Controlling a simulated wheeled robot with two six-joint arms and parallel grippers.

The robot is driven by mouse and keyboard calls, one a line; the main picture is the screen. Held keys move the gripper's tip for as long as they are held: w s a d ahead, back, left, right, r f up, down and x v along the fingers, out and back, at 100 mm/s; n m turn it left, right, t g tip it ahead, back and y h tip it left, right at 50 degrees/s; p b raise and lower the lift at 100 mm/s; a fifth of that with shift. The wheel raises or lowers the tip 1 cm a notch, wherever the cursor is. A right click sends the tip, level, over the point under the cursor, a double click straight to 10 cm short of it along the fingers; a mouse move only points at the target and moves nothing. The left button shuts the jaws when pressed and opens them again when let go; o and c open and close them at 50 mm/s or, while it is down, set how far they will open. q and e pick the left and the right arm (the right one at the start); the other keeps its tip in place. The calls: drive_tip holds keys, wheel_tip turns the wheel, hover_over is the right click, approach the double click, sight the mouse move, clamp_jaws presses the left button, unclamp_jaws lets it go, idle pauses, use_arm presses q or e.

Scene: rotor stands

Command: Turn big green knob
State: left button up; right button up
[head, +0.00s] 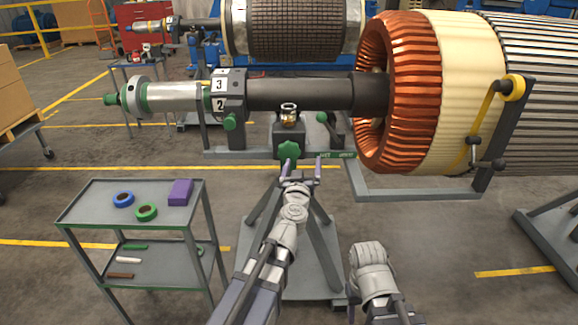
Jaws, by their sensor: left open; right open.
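The big green knob (289,150) is a lobed knob on the front of the dark stand block under the rotor shaft. My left gripper (303,168) is open just below and in front of the knob, its two purple fingers pointing up toward it. One finger overlaps the knob's lower edge in the picture; I cannot tell whether they touch. My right gripper (369,257) is lower and to the right, away from the knob; its fingers are mostly hidden.
Smaller green knobs (230,122) (323,118) sit on either side on the stand. The rotor's copper winding (400,95) is at the right. A grey cart (100,214) with rings and a purple block (181,192) stands at the left. The stand's base plate (305,265) is below.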

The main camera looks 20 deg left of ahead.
sight(289, 154)
use_arm(q)
drive_tip(key=shift+w+a+f+n+g+y, duration=0.1)
drive_tip(key=shift+w+a+f+n+y, duration=0.3)
drive_tip(key=shift+w+a, duration=0.7)
drive_tip(key=shift+w+a+f+n+g+y, duration=0.15)
drive_tip(key=shift+w+a+y, duration=0.4)
drive_tip(key=shift+w+a, duration=0.6)
drive_tip(key=shift+w+a+f+n+g+y, duration=0.1)
drive_tip(key=shift+w+a+f+n+y, duration=0.25)
drive_tip(key=shift+w+a, duration=0.75)
drive_tip(key=shift+w+d+r, duration=0.1)
drive_tip(key=shift+w+d, duration=0.15)
drive_tip(key=shift+d, duration=0.05)
drive_tip(key=c, duration=1.1)
drive_tip(key=shift+n, duration=0.4)
